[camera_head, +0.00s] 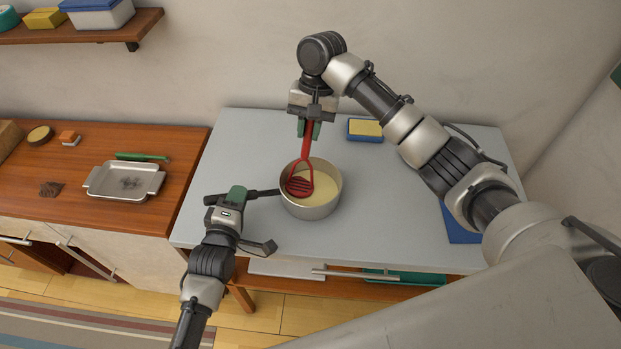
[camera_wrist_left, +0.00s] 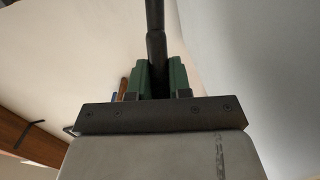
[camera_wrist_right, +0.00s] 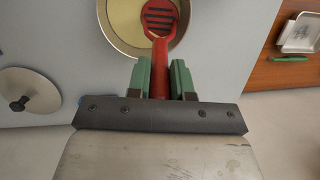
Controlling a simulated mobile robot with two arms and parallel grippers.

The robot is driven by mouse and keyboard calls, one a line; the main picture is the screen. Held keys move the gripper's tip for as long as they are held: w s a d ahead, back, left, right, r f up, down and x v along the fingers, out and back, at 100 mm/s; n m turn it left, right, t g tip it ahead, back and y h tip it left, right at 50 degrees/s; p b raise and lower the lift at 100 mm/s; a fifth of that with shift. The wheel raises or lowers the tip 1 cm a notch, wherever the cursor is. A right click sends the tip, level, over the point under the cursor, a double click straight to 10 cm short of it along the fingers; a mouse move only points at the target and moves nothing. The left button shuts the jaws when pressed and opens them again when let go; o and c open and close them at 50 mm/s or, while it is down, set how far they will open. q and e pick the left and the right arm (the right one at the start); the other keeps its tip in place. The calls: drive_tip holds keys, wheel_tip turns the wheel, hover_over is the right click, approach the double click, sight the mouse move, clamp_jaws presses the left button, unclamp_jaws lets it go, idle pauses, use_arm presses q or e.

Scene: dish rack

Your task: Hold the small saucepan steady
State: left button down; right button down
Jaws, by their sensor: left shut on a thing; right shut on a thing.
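The small saucepan (camera_head: 312,208) stands upright on the grey worktop and holds a pale yellow content (camera_head: 325,187). Its dark handle (camera_head: 264,193) points left, and my left gripper (camera_head: 238,194) is shut on it. The handle also shows between the green fingers in the left wrist view (camera_wrist_left: 156,50). My right gripper (camera_head: 309,129) is shut on the upright handle of a red masher (camera_head: 306,148), above the far side of the pan. The masher's slotted head is inside the pan, also visible in the right wrist view (camera_wrist_right: 158,18). Whether it touches the bottom cannot be told.
A blue and yellow sponge (camera_head: 365,129) lies behind the pan. A blue item (camera_head: 460,226) lies at the right, partly behind my right arm. A round lid with a knob (camera_wrist_right: 30,92) shows in the right wrist view. A metal tray (camera_head: 124,181) sits on the wooden counter at left.

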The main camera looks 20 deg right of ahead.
drive_tip(key=shift+s+d, duration=0.1)
drive_tip(key=s, duration=0.1)
drive_tip(key=s+d, duration=0.1)
drive_tip(key=s, duration=0.1)
drive_tip(key=s+d+r, duration=0.1)
drive_tip(key=shift+s+r, duration=0.1)
drive_tip(key=shift+s, duration=0.25)
drive_tip(key=shift+f, duration=0.6)
drive_tip(key=shift+w, duration=0.1)
drive_tip(key=shift+w+d+r, duration=0.2)
drive_tip(key=shift+w+d, duration=0.25)
drive_tip(key=shift+w, duration=0.25)
drive_tip(key=shift+w+d+r, duration=0.2)
drive_tip(key=shift+w+d, duration=0.2)
drive_tip(key=shift+w, duration=0.35)
drive_tip(key=shift+w+d+r, duration=0.2)
drive_tip(key=shift+w+d, duration=0.25)
drive_tip(key=shift+w, duration=0.25)
